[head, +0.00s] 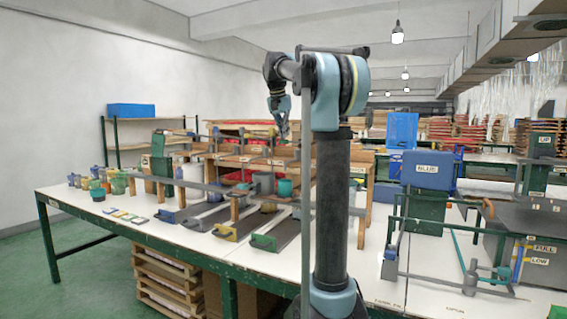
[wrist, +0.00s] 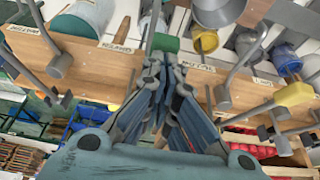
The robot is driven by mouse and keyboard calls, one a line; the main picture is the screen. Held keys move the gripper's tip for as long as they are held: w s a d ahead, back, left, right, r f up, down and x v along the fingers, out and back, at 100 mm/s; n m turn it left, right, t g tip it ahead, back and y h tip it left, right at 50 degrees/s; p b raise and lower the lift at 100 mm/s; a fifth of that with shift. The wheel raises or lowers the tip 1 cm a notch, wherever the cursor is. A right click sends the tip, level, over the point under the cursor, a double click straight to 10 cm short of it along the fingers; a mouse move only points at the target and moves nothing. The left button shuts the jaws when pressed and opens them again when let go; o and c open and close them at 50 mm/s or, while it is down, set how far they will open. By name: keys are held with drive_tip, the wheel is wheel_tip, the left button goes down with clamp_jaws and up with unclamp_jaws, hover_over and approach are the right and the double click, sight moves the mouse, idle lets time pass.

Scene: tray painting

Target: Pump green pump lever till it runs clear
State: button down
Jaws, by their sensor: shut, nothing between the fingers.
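My gripper (head: 281,118) is raised above the far part of the white worktable in the head view. In the wrist view its fingers (wrist: 165,62) are closed together with nothing between them. A green lever end (wrist: 165,43) shows just beyond the fingertips in the wrist view, in front of the wooden shelf. I cannot tell whether the fingertips touch it. The rest of this lever is mostly hidden behind the fingers. A small green spot near the gripper in the head view is too small to identify.
A yellow-ended lever (wrist: 295,94) and grey-ended levers (wrist: 60,66) stick out on both sides in the wrist view. A labelled wooden shelf (wrist: 100,62) carries pots, including a blue one (wrist: 285,58). Trays with green (head: 264,243) and yellow handles lie on the table.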

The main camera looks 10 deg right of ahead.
drive_tip(key=shift+f, duration=3.15)
drive_tip(key=shift+r, duration=5.25)
